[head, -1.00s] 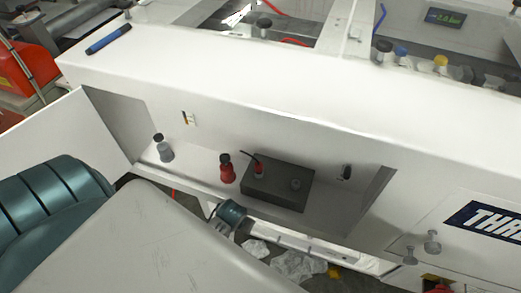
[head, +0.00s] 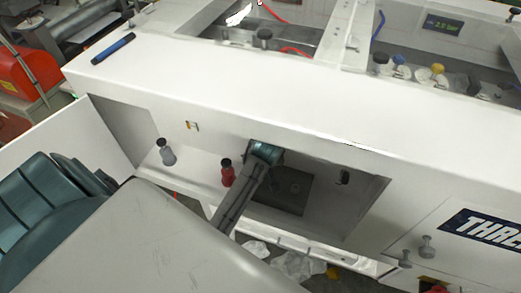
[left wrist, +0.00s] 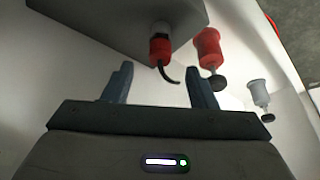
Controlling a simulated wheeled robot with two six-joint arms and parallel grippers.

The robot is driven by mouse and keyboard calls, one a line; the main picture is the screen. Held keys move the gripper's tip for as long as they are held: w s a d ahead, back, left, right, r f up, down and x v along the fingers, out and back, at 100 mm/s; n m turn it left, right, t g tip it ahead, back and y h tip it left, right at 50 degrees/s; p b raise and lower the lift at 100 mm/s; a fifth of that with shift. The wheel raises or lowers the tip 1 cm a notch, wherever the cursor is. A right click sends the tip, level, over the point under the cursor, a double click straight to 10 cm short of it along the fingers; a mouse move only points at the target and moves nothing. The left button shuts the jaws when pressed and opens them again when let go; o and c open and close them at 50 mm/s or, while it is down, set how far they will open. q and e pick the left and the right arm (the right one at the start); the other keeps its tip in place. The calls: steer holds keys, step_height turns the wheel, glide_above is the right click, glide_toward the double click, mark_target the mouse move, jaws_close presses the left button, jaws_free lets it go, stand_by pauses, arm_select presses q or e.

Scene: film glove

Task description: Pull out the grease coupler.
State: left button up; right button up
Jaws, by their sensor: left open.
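The grease coupler (left wrist: 160,47) looks like a red collar with a pale upper part and a short curved black lead, fitted on a dark box (left wrist: 120,18). In the left wrist view it is beyond my left gripper (left wrist: 160,78), roughly in line with the gap between the fingers. The fingers are open and empty, and a gap shows between them and the collar. In the head view my left arm and wrist (head: 264,152) cover the coupler, while part of the box (head: 290,192) shows. My right gripper is not in view.
A red bottle with a dark cap (head: 227,173) stands close beside the box; it also shows near the right finger in the left wrist view (left wrist: 208,45). A grey bottle (head: 167,153) stands further left. The recess in the white machine (head: 230,95) has walls around it.

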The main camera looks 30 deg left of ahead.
arm_select(q)
steer(key=p+x, duration=0.1)
steer(key=x, duration=0.6)
steer(key=shift+f, duration=0.15)
steer(key=shift+c, duration=0.4)
steer(key=c, duration=1)
